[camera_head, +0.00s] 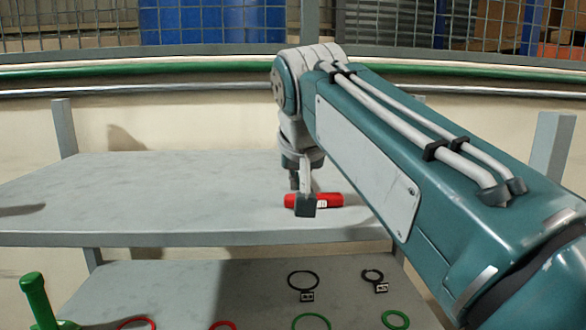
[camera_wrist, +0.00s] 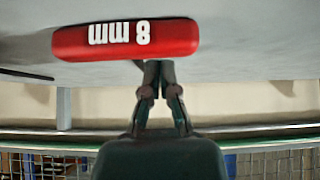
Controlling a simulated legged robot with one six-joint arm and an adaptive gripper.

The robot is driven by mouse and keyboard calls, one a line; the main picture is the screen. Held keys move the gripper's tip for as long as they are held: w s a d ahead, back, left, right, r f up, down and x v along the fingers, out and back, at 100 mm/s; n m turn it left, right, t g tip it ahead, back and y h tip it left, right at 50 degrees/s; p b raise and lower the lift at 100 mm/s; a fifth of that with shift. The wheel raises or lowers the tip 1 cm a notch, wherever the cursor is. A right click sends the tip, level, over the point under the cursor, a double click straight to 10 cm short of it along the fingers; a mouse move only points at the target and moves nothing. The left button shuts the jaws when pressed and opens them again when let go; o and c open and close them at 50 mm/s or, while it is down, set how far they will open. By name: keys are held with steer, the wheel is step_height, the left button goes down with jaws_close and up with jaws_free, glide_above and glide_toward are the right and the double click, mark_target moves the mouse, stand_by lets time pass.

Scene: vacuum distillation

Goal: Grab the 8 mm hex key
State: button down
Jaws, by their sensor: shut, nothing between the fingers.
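The 8 mm hex key shows as a red handle (camera_head: 329,200) lying on the upper grey shelf in the head view. In the wrist view, which is upside down, its red handle (camera_wrist: 126,39) carries a white "8 mm" label. My gripper (camera_head: 306,207) is in front of the handle in the head view and hides part of it. In the wrist view my gripper's fingertips (camera_wrist: 153,66) are together beside the handle's lower edge, with nothing between them. I cannot tell whether they touch it. The key's metal shaft cannot be made out clearly.
The upper shelf (camera_head: 130,195) is mostly clear around the handle. A lower shelf (camera_head: 180,290) holds black, red and green rings. A thin dark strip (camera_wrist: 25,74) shows in the wrist view. Rails and wire fencing stand behind.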

mark_target(305, 220)
steer(key=shift+s+d, duration=0.35)
steer(key=shift+s, duration=0.35)
steer(key=shift+s+a+f, duration=0.1)
steer(key=shift+s+a, duration=0.15)
steer(key=shift+a, duration=0.35)
steer(key=s, duration=0.5)
steer(key=shift+s+d, duration=0.35)
steer(key=shift+a, duration=0.2)
